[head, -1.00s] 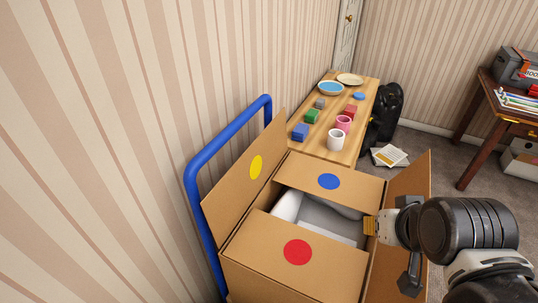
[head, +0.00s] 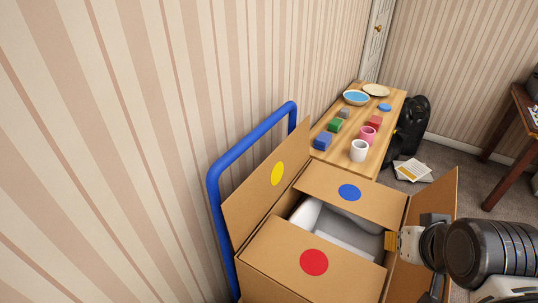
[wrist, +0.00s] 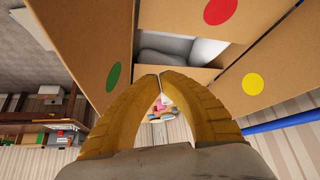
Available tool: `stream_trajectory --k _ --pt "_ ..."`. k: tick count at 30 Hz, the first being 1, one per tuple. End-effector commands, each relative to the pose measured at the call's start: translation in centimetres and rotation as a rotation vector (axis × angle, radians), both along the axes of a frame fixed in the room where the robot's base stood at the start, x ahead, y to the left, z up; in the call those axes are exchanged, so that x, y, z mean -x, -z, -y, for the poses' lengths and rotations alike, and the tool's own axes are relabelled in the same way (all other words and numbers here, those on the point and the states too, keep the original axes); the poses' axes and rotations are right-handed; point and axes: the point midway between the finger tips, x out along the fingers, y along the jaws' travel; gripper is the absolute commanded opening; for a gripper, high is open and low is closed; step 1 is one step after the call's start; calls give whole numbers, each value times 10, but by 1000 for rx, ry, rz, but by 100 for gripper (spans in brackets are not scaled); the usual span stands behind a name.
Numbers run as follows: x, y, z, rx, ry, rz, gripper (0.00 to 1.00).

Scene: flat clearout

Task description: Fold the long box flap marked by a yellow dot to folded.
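The long flap with the yellow dot (head: 267,188) stands raised on the left side of the cardboard box (head: 310,287), leaning outward near the blue rail. In the wrist view this yellow-dot flap (wrist: 268,78) is at the right. The short flaps with the blue dot (head: 335,187) and red dot (head: 285,256) lie folded inward, with a gap between them showing pale contents. The green-dot flap (wrist: 85,40) stands up on the box's opposite side. My gripper (wrist: 159,76) is empty, its yellow fingertips together. In the head view my gripper (head: 389,241) is at the box's right side, over the opening's edge.
A blue rail (head: 214,195) stands between the box and the striped wall. A wooden table (head: 376,150) behind the box holds cups, blocks and plates. Papers (head: 411,171) and a black case (head: 411,125) are on the floor. A dark desk (head: 515,130) stands at right.

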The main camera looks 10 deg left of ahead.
Motion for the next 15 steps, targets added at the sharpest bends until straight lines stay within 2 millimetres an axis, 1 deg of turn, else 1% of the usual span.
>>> stream_trajectory --k 10,11,13,14,15 --pt "-1 -1 -1 1 -3 -1 0" --pt "-2 -4 -2 2 -10 -3 0" --pt "-8 -15 -8 8 -40 -15 0" --pt "-12 -21 -12 12 -60 -22 0" --pt "-19 -33 -20 20 -97 -37 0"
